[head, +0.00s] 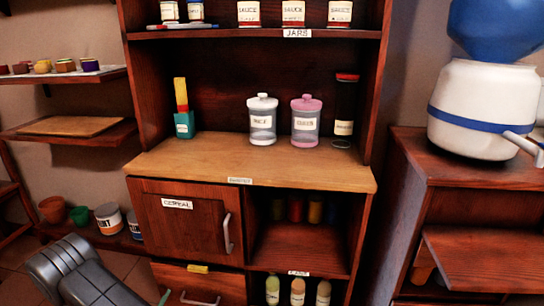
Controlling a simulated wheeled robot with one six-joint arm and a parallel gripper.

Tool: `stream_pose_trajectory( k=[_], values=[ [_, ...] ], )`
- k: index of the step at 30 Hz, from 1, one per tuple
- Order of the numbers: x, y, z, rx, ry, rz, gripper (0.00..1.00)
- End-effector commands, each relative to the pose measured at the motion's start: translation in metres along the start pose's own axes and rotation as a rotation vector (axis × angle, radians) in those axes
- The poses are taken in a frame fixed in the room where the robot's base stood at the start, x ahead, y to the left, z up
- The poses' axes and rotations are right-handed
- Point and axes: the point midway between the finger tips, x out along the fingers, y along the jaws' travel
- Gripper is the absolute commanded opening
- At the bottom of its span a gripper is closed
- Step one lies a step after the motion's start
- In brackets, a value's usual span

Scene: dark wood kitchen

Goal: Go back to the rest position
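Part of my own grey and black arm shows at the bottom left, in front of the lower shelf and the floor. My gripper's fingers are not in view, so I cannot see whether they hold anything. The wooden cabinet (250,160) stands ahead, with its counter at mid height. Its cereal door (185,220) is shut, with a metal handle on its right side. The drawer (200,285) below it also looks shut.
Paint cans (108,217) and pots stand lower left. A white-and-blue vessel (482,105) is on the right-hand cabinet (470,170).

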Motion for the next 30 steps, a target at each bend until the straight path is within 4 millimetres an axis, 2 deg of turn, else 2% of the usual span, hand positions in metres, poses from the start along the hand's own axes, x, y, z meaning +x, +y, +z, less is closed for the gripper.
stream_pose_trajectory(
  k=[6, 18, 23, 30],
  values=[
    [-0.017, 0.000, -0.001, 0.001, 0.000, -0.001, 0.87],
    [-0.020, 0.000, 0.000, 0.000, 0.001, 0.000, 0.87],
    [-0.014, 0.001, -0.002, 0.001, 0.000, 0.010, 0.87],
    [0.011, 0.005, -0.012, 0.005, -0.005, 0.049, 0.87]
  ],
)
